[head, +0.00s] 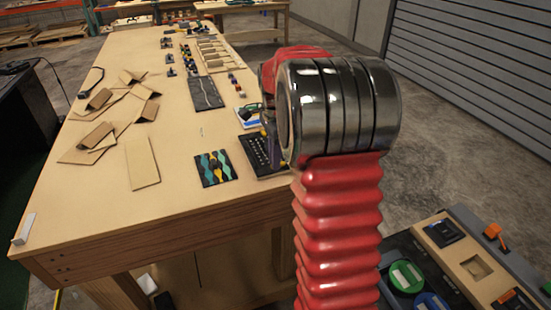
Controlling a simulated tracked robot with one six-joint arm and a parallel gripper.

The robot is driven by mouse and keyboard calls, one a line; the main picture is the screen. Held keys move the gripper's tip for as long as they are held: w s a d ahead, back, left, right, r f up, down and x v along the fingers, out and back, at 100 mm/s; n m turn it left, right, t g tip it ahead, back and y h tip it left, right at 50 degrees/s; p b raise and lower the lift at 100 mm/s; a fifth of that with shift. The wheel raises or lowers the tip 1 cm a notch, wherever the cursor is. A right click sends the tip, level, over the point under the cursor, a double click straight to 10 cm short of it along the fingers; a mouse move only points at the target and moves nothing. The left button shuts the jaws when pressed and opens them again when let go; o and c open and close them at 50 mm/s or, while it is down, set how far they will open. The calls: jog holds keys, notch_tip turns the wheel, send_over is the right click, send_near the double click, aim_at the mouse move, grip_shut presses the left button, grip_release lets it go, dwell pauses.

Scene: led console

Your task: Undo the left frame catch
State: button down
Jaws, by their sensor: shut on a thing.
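A dark panel with rows of small light dots (258,152) lies on the wooden table near its right edge, and it looks like the LED console. Its right part is hidden behind my arm. I cannot make out the left frame catch in this view. My red ribbed arm with its shiny metal rings rises in front of the table's right edge. My gripper is hidden behind it, so its fingers and anything between them do not show. A narrow dark and purple shape shows beside the rings, too small to identify.
The wooden table (190,195) carries a green and yellow patterned panel (215,168), a grey board (200,93), cardboard pieces (142,163) on the left and small parts farther back. A tray of coloured discs (407,277) is at the lower right. The table's front left is mostly clear.

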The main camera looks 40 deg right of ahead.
jog(key=shift+d, duration=0.1)
jog(key=c, duration=1.8)
grip_release()
notch_tip(320, 180, up, 14)
jog(key=shift+f, duration=0.1)
